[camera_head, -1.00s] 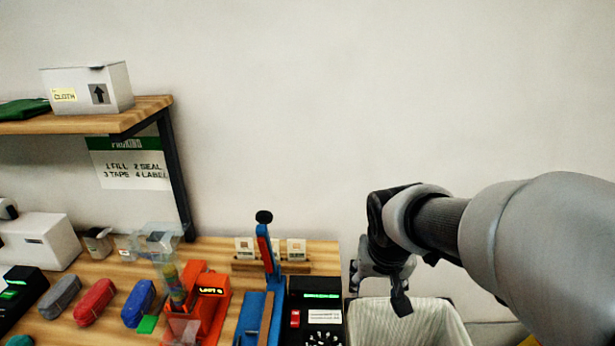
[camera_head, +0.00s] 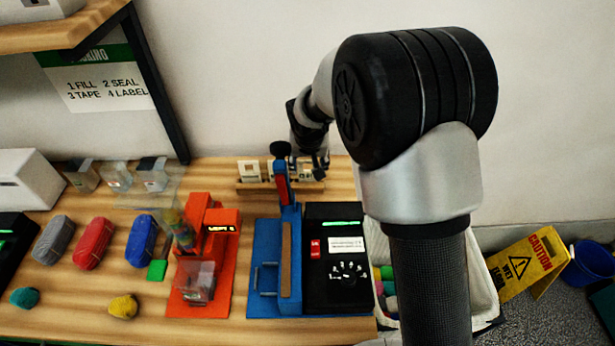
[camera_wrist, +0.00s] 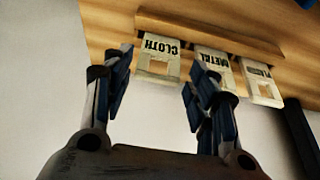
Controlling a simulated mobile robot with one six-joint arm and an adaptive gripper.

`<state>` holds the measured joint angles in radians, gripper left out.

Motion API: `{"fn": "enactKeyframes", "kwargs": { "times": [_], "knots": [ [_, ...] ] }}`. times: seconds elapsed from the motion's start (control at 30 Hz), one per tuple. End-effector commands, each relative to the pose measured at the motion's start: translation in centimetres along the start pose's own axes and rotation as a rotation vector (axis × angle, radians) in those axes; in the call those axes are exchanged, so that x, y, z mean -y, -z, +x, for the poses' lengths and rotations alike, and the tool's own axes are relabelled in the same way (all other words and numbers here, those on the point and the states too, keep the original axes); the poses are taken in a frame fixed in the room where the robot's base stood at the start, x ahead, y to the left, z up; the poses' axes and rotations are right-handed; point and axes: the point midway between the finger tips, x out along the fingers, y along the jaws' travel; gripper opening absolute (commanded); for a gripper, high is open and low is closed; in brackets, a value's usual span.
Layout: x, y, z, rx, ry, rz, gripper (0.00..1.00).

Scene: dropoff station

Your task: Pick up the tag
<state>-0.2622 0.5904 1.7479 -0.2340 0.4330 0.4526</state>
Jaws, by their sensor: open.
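Three pale tags stand in a wooden rack (camera_head: 258,188) at the back of the bench. In the wrist view, upside down, they are the CLOTH tag (camera_wrist: 156,65), the METAL tag (camera_wrist: 211,62) and a third tag (camera_wrist: 262,84) whose word is partly unclear. My gripper (camera_wrist: 160,84) is open and empty, its fingers spread below the CLOTH tag in that picture, one to each side. I cannot tell how far off the tag is. In the head view my gripper (camera_head: 314,163) is at the rack's right end, partly covering the right tag.
A blue press (camera_head: 262,290) with an upright lever (camera_head: 281,170) stands in front of the rack, close to my gripper. A black device (camera_head: 335,275), an orange machine (camera_head: 212,255) and several coloured pouches stand nearby. A shelf (camera_head: 75,35) overhangs at left.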

Motion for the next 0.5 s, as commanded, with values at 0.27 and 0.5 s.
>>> {"fn": "enactKeyframes", "kwargs": {
  "times": [0.27,0.5],
  "knots": [
    [-0.1,0.0,2.7,0.0,-0.001,0.0,0.53],
    [0.0,0.0,5.2,0.001,-0.001,0.001,0.53]
  ]
}}
